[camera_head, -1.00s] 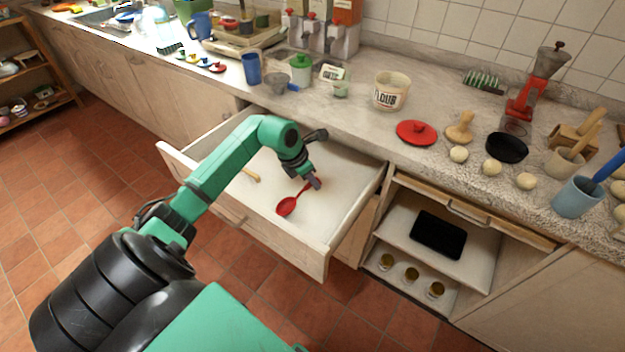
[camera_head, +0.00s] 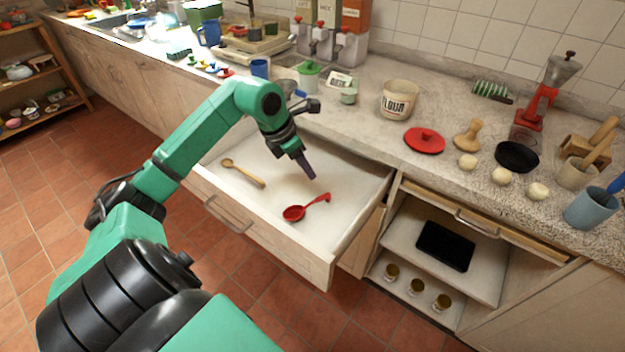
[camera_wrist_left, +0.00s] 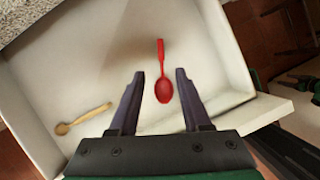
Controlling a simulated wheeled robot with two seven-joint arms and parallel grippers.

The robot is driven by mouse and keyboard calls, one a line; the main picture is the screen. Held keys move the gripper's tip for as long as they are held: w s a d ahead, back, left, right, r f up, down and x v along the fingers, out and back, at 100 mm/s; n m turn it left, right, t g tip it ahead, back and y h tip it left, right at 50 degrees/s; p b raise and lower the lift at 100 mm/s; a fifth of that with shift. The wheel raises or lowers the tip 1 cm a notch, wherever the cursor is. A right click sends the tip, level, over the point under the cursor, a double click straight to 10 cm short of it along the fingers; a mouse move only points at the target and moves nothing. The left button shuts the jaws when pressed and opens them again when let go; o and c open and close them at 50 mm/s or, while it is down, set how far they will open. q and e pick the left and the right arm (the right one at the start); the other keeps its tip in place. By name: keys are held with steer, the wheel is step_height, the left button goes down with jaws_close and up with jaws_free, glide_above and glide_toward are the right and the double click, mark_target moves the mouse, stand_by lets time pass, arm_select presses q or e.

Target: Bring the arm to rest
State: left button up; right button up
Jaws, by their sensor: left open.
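My left gripper (camera_head: 307,168) is above the open drawer, pointing down, with nothing between its fingers. In the left wrist view its two dark fingers (camera_wrist_left: 160,75) stand apart, with the red spoon (camera_wrist_left: 161,86) lying beyond them on the drawer floor. The red spoon also shows in the head view (camera_head: 295,213), just below and clear of the gripper. A wooden spoon (camera_head: 243,172) lies in the left part of the drawer (camera_head: 345,185); it also shows in the left wrist view (camera_wrist_left: 84,119). My right gripper is not in view.
The drawer sticks out from the counter, its front panel (camera_head: 262,238) facing me. To its right, an open cabinet holds a black tray (camera_head: 445,246) and several small jars. The counter above carries a flour tub (camera_head: 398,100), a red lid (camera_head: 424,140) and other kitchenware.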

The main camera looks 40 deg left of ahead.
arm_select(q)
steer(key=shift+s+r, duration=0.2)
steer(key=shift+r, duration=0.25)
